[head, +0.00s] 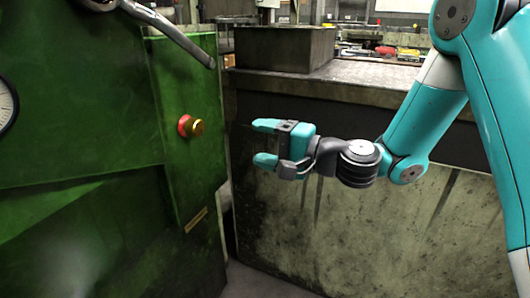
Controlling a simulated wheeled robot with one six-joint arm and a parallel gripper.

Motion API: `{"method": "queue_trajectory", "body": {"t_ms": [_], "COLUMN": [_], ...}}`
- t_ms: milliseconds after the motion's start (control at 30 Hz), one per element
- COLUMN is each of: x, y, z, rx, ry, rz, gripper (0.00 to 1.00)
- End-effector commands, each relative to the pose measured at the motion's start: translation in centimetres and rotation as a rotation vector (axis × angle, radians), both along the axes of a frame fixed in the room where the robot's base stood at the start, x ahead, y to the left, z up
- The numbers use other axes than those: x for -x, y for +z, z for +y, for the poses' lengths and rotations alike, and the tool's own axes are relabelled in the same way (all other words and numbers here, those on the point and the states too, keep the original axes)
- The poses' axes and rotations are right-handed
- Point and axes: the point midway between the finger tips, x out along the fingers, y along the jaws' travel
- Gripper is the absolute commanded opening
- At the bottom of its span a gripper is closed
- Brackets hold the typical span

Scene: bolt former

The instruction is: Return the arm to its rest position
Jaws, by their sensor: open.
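My gripper (265,143) is in the middle of the head view, with its two teal fingers spread apart and pointing left. It is open, with nothing between the fingers. My teal and grey arm (428,115) comes down from the upper right and bends at the wrist toward the left. The gripper is apart from the red and brass-coloured button (190,126) on the green machine, which lies to its left in the picture.
The green machine (90,130) fills the left side, with a metal lever (165,25) at its top and a dial (5,105) at the left edge. A stained grey cabinet (290,225) stands behind my gripper. A dark metal block (284,48) sits on its top.

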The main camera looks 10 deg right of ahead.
Motion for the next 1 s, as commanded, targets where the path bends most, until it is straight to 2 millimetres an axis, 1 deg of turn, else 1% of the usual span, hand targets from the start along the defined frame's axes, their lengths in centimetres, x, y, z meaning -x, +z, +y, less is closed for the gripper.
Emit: {"method": "queue_trajectory", "body": {"t_ms": [267,367,467,533,567,600,633,700,800,867,1000], "x": [0.0,0.9,3.8,7.0,8.6,10.8,12.4,15.4,18.7,20.3,23.4], "y": [0.1,0.4,1.0,1.1,1.0,0.7,0.4,-0.3,-1.0,-1.2,-1.4], "z": [0.0,0.8,2.9,4.6,5.0,5.4,5.4,4.7,3.0,1.8,-1.4], "rx": [0.0,0.037,0.165,0.315,0.391,0.497,0.574,0.738,0.928,1.023,1.209], "ry": [0.001,0.042,0.172,0.311,0.375,0.459,0.518,0.631,0.748,0.8,0.887], "rz": [0.0,-0.02,-0.077,-0.135,-0.158,-0.187,-0.203,-0.226,-0.232,-0.225,-0.19], "gripper": [0.69,0.69,0.69,0.69,0.69,0.69,0.69,0.69,0.69,0.69,0.69]}}
